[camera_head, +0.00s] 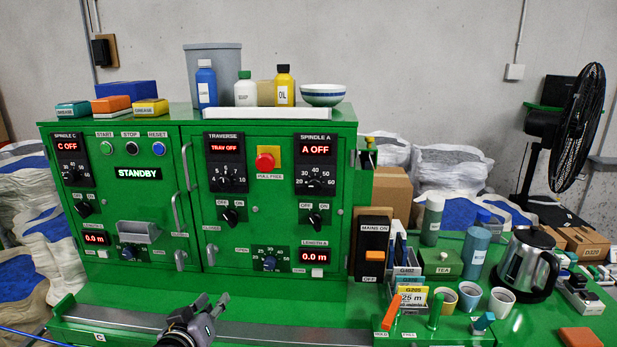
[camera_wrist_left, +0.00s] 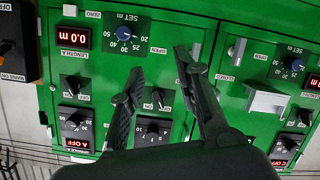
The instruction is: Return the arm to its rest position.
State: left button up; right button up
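My left gripper (camera_head: 211,301) is low in the head view, in front of the lower middle of the green machine (camera_head: 262,215). In the left wrist view its two dark fingers (camera_wrist_left: 159,64) are apart with nothing between them. The machine's front appears upside down behind them. My right gripper is in neither view. The machine's display (camera_head: 138,174) reads STANDBY. The spindle and traverse displays read OFF, and both length displays read 0.0 m.
A blue cable (camera_head: 30,335) runs at the lower left. Bottles and boxes stand on the machine. A black fan (camera_head: 577,128) is at far right.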

pick_arm(q)
jog(key=s+d+f+m+g, duration=0.15)
jog(key=s+f+g, duration=0.35)
jog(key=s, duration=0.6)
jog(key=s+f+m+g, duration=0.2)
jog(key=s+f, duration=0.5)
jog(key=s, duration=0.4)
jog(key=s+f+m+g, duration=0.2)
jog(key=s+f+g, duration=0.2)
jog(key=s+f, duration=0.55)
jog(key=s+f+g+b, duration=0.1)
jog(key=s+f+b, duration=0.1)
jog(key=f, duration=1.1)
jog(key=s+f+g+b, duration=0.1)
jog(key=s+f+b, duration=0.1)
jog(key=f, duration=1.1)
jog(key=s+a+f+y+b, duration=0.1)
jog(key=s+a+f+b, duration=0.1)
jog(key=s+f, duration=1.4)
notch_tip(320, 180, down, 5)
jog(key=shift+s+a+r+g+b, duration=0.2)
jog(key=shift+s+a+g+b, duration=0.2)
jog(key=shift+b, duration=0.15)
jog(key=shift+m, duration=0.25)
